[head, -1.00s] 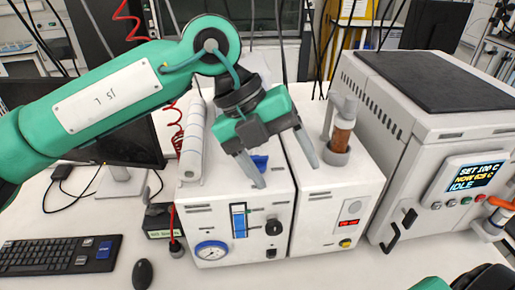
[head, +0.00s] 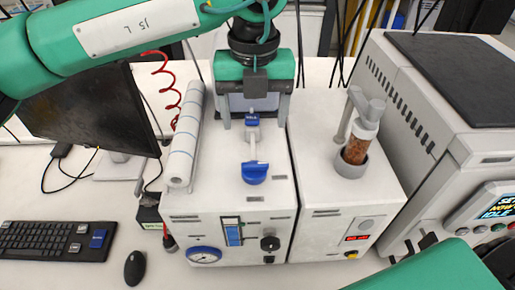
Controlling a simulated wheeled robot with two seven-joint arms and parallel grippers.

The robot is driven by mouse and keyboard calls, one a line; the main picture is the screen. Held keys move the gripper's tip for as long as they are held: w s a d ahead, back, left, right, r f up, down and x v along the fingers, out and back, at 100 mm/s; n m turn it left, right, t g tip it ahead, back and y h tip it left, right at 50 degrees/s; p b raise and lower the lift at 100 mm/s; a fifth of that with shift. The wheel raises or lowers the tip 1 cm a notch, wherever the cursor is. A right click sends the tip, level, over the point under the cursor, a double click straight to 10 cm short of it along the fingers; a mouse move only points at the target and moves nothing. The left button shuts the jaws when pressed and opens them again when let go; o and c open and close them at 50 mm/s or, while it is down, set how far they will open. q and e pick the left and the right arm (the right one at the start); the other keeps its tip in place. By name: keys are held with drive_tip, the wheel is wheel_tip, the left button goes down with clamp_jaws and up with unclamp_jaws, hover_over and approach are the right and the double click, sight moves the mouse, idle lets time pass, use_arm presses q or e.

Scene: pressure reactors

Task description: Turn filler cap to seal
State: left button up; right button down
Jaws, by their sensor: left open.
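On top of the left white unit (head: 200,203) sits a small grey fitting with a blue top (head: 252,121), which looks like the filler cap. A blue handle (head: 255,173) on a pale stem lies in front of it. My left gripper (head: 255,120) points down from behind, open, with one finger on each side of the blue-topped fitting. Gaps show between the fingers and the fitting, so it is not gripped. Whether the cap is sealed cannot be told. My right arm shows in part at the lower right; its gripper is not in view.
A white roll (head: 187,135) lies along the unit's left top edge. A brown-filled glass cylinder (head: 357,148) stands in a holder on the middle unit. A large grey machine (head: 415,125) is at right. A monitor (head: 90,110), keyboard (head: 55,240) and mouse (head: 135,267) are at left.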

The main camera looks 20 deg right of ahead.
use_arm(q)
drive_tip(key=p, duration=0.3)
hover_over(255, 163)
wheel_tip(255, 163, down, 5)
drive_tip(key=shift+a+f, duration=0.1)
drive_tip(key=shift+f, duration=0.1)
wheel_tip(255, 163, down, 4)
drive_tip(key=shift+f+p, duration=0.15)
drive_tip(key=shift+p, duration=0.45)
drive_tip(key=shift+f, duration=0.75)
use_arm(e)
drive_tip(key=r, duration=0.5)
drive_tip(key=shift+s+a, duration=0.2)
drive_tip(key=shift+s, duration=0.15)
